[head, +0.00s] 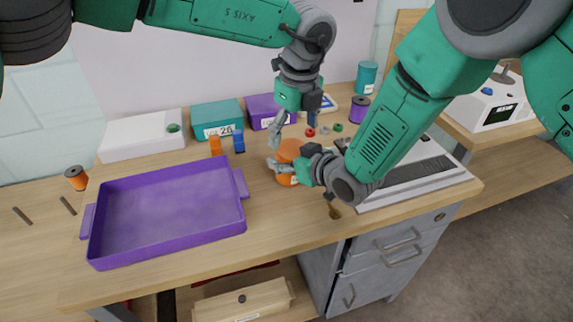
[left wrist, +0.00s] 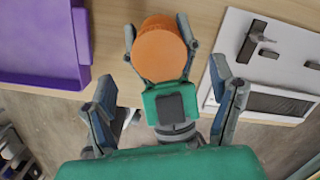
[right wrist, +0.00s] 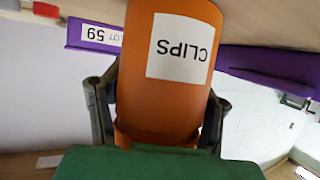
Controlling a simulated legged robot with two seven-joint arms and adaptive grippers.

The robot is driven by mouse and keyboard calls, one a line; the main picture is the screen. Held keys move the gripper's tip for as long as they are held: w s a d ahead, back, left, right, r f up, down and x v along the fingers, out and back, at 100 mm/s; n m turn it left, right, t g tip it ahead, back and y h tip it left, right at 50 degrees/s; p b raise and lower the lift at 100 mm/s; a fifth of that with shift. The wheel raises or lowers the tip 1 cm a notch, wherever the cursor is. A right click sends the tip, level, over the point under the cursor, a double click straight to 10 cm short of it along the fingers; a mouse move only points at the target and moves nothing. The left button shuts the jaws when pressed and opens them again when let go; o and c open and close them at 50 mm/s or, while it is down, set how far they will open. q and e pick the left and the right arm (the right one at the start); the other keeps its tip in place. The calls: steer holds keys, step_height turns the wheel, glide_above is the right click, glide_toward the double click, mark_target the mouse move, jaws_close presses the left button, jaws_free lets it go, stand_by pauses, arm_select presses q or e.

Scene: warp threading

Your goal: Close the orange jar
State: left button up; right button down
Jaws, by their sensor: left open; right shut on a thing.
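The orange jar (head: 289,151) stands upright near the middle of the table. My right gripper (head: 290,166) is shut on its sides. In the right wrist view the jar (right wrist: 170,100) carries a white CLIPS label and fills the space between the fingers. The left wrist view shows its round, plain orange top (left wrist: 160,55) from above; I cannot tell whether that is a separate lid. My left gripper (head: 294,124) is open and empty above the jar; its fingers also show in the left wrist view (left wrist: 168,105), apart from the jar.
A purple tray (head: 168,262) lies to the left, empty. A grey-white board (head: 425,170) lies to the right, behind my right arm.

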arm_select(q)
steer(key=o, duration=0.5)
steer(key=r, duration=0.4)
steer(key=s+r, duration=0.1)
steer(key=r, duration=0.6)
steer(key=shift+s+d+r, duration=0.15)
steer(key=shift+d+r, duration=0.2)
steer(key=shift+r, duration=0.05)
arm_select(e)
steer(key=shift+c, duration=2)
jaws_free()
steer(key=v, duration=1.2)
